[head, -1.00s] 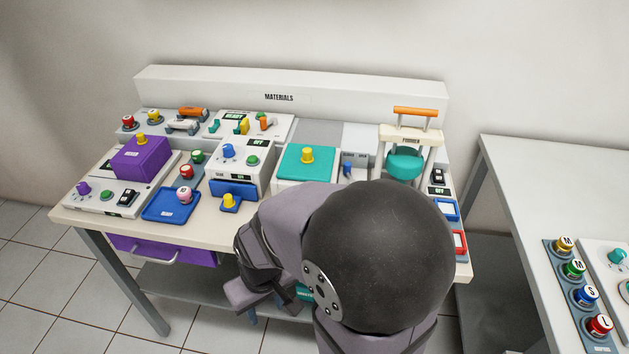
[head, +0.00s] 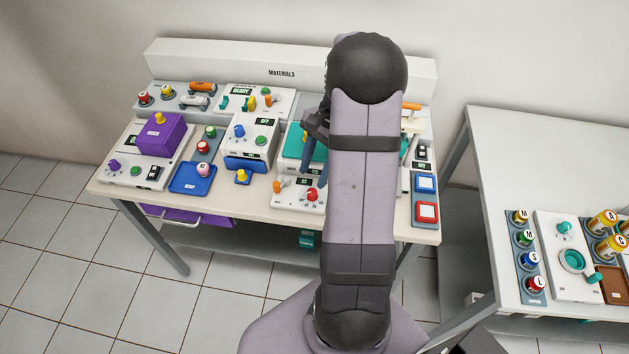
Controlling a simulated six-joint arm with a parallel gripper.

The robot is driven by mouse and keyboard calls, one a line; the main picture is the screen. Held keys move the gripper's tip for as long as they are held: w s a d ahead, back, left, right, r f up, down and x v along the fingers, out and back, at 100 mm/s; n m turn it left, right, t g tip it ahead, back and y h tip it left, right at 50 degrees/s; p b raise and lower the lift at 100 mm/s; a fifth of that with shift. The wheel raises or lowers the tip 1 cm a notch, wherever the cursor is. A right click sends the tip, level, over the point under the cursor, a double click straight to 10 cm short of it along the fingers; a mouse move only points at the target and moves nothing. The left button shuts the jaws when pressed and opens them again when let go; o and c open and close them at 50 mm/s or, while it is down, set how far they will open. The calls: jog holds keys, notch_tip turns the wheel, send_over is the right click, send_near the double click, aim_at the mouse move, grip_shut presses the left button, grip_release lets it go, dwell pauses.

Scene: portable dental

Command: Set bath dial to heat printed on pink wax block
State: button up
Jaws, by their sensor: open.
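A red dial (head: 312,195) sits on a white front panel (head: 290,200) with small printed marks around it, too small to read. The panel is at the front of a unit with a teal lid (head: 290,148), which my arm partly covers. A small pink piece (head: 202,171) with a dark mark lies in the blue tray (head: 183,186). I cannot tell whether it is the wax block, and its mark is unreadable.
An orange knob (head: 277,186) stands left of the red dial. A white unit with a blue knob (head: 239,131) and a purple box (head: 161,136) are further left. Blue (head: 425,184) and red (head: 426,212) framed squares lie at the right edge. My arm hides the middle right.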

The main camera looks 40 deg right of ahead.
aim_at(313, 191)
jog(key=shift+m+y, duration=0.3)
jog(key=shift+m, duration=0.6)
jog(key=shift+s+a+f+p, duration=0.1)
jog(key=shift+f+p, duration=0.4)
jog(key=shift+f, duration=1.2)
jog(key=shift+s+a+f+p, duration=0.1)
jog(key=shift+f+p, duration=0.4)
jog(key=shift+f, duration=1.15)
grip_shut()
